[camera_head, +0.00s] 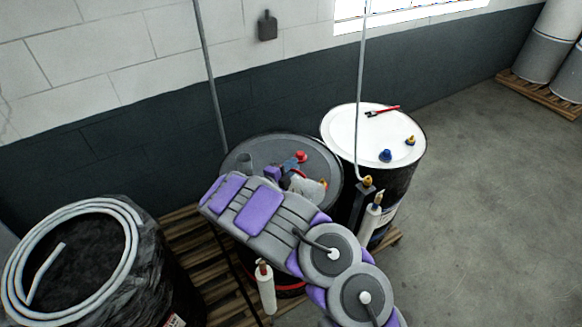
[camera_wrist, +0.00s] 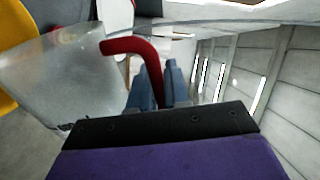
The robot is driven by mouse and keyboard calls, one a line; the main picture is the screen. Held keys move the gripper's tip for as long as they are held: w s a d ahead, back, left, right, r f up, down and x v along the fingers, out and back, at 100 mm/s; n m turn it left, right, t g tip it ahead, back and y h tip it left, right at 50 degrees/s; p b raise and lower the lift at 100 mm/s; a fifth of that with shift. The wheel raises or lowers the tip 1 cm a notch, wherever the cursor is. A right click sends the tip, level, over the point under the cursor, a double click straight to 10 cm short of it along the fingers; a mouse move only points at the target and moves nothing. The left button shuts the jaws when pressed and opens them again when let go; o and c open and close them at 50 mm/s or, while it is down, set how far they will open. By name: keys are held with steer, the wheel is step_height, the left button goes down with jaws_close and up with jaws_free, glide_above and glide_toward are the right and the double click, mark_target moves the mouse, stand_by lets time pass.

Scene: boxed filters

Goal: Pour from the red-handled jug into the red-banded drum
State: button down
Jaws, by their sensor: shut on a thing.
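The red-banded drum (camera_head: 258,148) stands on a pallet, with a dark grey lid and a red band low on its side. My arm crosses in front and hides much of it. My gripper (camera_head: 290,166) is over the lid and shut on the handle of the red-handled jug (camera_head: 309,188). In the wrist view, the jug (camera_wrist: 65,75) is a cloudy translucent body at the left. Its red handle runs between the two blue-grey fingers of my gripper (camera_wrist: 157,88). I cannot tell the jug's exact tilt, its contents, or whether anything is flowing.
A white-topped drum (camera_head: 350,131) stands right behind, with blue and yellow caps and a red tool on top. A black-wrapped drum with a coiled hose (camera_head: 134,230) is at left. Pump tubes rise beside the drums. Bare floor (camera_head: 470,210) lies at right.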

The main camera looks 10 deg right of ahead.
steer(key=shift+w+a+r+n, duration=0.1)
steer(key=shift+w+a+n, duration=0.5)
steer(key=shift+n, duration=0.1)
stand_by(1.0)
steer(key=shift+w+a, duration=0.15)
steer(key=shift+w, duration=0.1)
steer(key=shift+w+a+n, duration=0.55)
steer(key=shift+w+n, duration=0.1)
steer(key=shift+n, duration=0.25)
stand_by(1.1)
steer(key=shift+d, duration=0.1)
stand_by(3.4)
